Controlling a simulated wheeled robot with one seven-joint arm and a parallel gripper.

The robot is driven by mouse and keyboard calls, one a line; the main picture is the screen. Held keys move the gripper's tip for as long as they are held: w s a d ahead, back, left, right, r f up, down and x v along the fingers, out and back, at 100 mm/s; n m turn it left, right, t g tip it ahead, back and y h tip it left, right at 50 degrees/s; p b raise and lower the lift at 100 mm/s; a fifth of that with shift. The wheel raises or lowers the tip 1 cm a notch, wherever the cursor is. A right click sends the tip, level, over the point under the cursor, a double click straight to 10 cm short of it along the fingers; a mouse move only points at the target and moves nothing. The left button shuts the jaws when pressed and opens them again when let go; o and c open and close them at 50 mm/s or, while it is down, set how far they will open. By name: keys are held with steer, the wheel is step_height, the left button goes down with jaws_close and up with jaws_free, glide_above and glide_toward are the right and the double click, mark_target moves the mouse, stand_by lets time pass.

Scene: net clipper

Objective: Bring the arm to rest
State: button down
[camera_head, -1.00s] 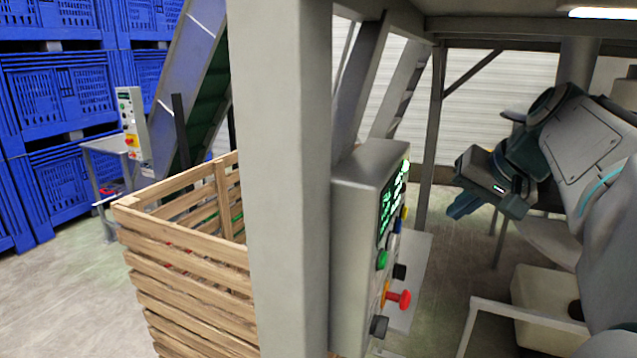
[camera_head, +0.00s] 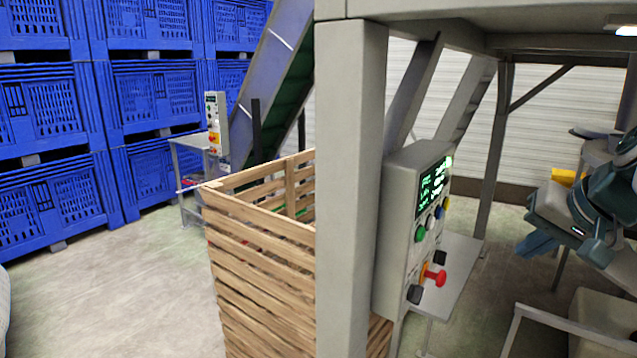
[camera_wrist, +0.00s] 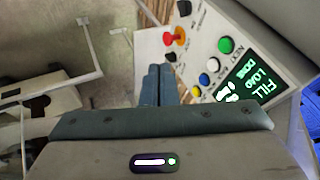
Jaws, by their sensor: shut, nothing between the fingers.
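My gripper (camera_head: 535,245) is at the right edge of the head view, with my arm folded behind it and partly cut off by the frame. In the wrist view its two fingers (camera_wrist: 159,85) lie side by side, shut and empty. The control box (camera_head: 415,225) with a lit green display stands left of my gripper, on the grey post. In the wrist view the control box (camera_wrist: 240,50) shows its buttons and red knob just beyond and right of the fingers. I see a gap between gripper and box in the head view.
A thick grey post (camera_head: 350,200) stands mid-view. A slatted wooden crate (camera_head: 260,260) is left of it. Blue bins (camera_head: 60,200) are stacked at the back left, near an inclined conveyor (camera_head: 280,80). A metal rail (camera_head: 560,318) runs below my gripper.

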steer(key=s+a+f+n+g+h, duration=0.1)
steer(key=s+a+f+n+g, duration=0.1)
steer(key=a+f, duration=0.7)
steer(key=s+a+f+n+g, duration=0.2)
steer(key=s+a+f+n, duration=0.2)
steer(key=s+a+f, duration=0.3)
step_height(320, 180, down, 6)
steer(key=shift+s+a+r+h, duration=0.2)
steer(key=shift+s+a+h, duration=0.15)
steer(key=shift+a, duration=0.65)
